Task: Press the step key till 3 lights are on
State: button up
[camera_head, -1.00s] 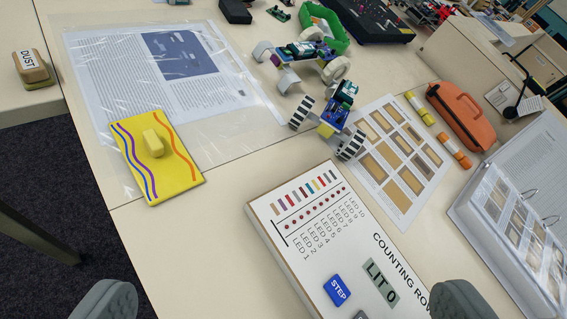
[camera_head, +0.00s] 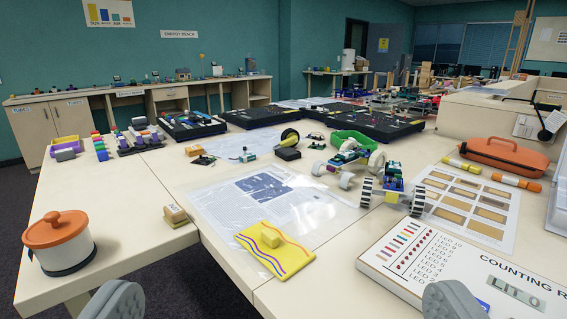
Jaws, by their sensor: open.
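The white counting row board (camera_head: 430,262) lies on the table at the lower right, cut off by the frame edge. Its row of small red LEDs (camera_head: 411,248) looks dark, and its display (camera_head: 516,291) reads LIT 0. Only a sliver of the blue step key (camera_head: 482,305) shows at the bottom edge, beside my right fingertip. My gripper (camera_head: 284,302) is open and empty, its two grey fingertips wide apart at the bottom of the view. I cannot tell its height above the table.
A yellow board (camera_head: 275,250) with a raised block lies left of the counting board. A wheeled robot model (camera_head: 391,188) stands behind it. An orange-lidded pot (camera_head: 58,243) and a duster (camera_head: 176,216) are at the left. An orange case (camera_head: 503,156) is at the right.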

grip_shut()
dwell(1.5)
